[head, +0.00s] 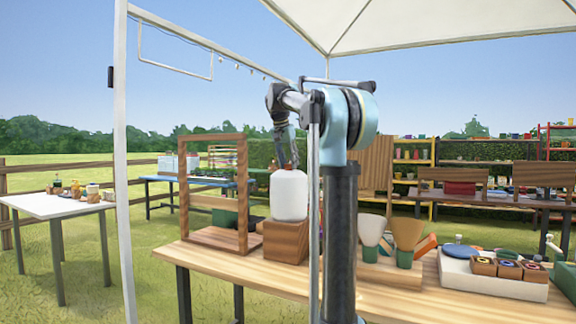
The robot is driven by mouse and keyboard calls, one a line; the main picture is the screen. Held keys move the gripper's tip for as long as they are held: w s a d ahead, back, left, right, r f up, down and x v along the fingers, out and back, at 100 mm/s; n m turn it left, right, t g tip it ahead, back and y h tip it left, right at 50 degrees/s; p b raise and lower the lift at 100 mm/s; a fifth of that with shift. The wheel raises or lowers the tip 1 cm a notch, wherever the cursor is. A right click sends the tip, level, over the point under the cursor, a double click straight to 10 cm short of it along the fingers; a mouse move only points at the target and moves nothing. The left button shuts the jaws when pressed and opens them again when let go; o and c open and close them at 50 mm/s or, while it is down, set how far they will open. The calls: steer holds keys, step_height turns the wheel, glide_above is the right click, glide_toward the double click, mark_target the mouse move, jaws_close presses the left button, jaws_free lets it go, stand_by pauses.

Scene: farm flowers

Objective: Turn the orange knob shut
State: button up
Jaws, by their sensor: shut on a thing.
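A white rounded canister (289,196) stands upright on a wooden block (286,240) on the wooden bench (262,274). My gripper (289,162) points down at the top of the canister. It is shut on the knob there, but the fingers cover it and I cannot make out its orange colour. How far the knob is turned cannot be seen.
An open wooden frame (243,193) stands left of the canister. Right of my arm are two brushes (407,233) and a white tray (492,280) with small boxes. A white table (58,205) stands at left, and a tent pole (121,160) rises before the bench.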

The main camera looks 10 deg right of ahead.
steer(key=shift+c, duration=0.2)
steer(key=o, duration=1.1)
steer(key=shift+a, duration=0.1)
steer(key=v, duration=1.1)
steer(key=shift+s+r, duration=0.1)
steer(key=shift+r, duration=0.3)
